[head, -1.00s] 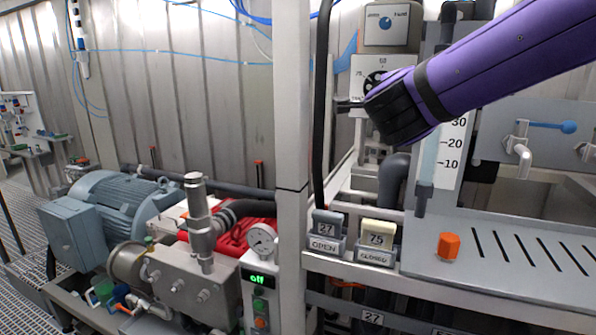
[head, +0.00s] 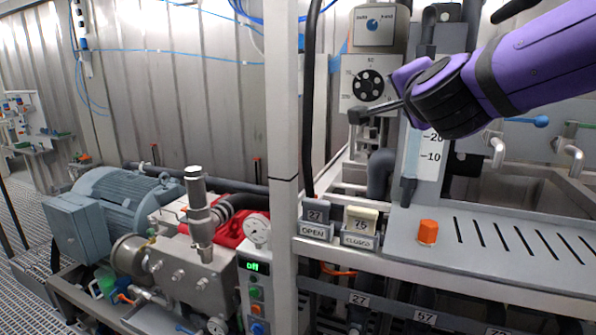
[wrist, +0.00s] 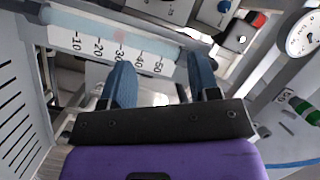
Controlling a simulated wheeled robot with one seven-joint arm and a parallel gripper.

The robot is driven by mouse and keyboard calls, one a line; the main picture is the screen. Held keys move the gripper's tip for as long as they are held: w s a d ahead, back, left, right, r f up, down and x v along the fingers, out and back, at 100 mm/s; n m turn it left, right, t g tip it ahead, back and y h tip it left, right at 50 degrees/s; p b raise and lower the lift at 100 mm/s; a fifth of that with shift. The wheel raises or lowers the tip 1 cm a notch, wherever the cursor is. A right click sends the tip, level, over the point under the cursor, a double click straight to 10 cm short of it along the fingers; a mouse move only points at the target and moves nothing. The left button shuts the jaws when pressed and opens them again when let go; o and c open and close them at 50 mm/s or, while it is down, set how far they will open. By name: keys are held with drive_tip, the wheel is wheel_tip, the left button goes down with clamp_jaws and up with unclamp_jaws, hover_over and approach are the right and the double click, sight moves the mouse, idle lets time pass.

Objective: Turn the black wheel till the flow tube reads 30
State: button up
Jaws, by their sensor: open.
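The black wheel (head: 368,85), a round knob with pale holes, sits on a light plate marked with numbers and shows fully in the head view. My gripper (head: 362,114) is just below and right of it, with no visible hold on it. In the wrist view my gripper (wrist: 163,78) has its two blue-grey fingers apart with nothing between them. The flow tube (head: 412,150) stands right of the wheel, partly hidden by my gripper. In the wrist view the flow tube (wrist: 150,42) lies across the top, with a pinkish float near the 30 mark; its exact reading is unclear.
A panel with a blue selector (head: 373,25) is above the wheel. A white post (head: 284,120) and black hose stand to the left. A sink is at right.

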drive_tip(key=s+d+f+n+g, duration=0.4)
drive_tip(key=s, duration=0.4)
drive_tip(key=s+d+f+n+g+y, duration=0.1)
drive_tip(key=s+d+f+n+g, duration=0.2)
drive_tip(key=s, duration=0.5)
drive_tip(key=s+d+f+n+g, duration=0.4)
drive_tip(key=s+f+n+g, duration=0.1)
drive_tip(key=s+f+n, duration=0.1)
drive_tip(key=shift+s+d+f+y, duration=0.3)
drive_tip(key=shift+s+f, duration=0.15)
drive_tip(key=shift+s, duration=0.55)
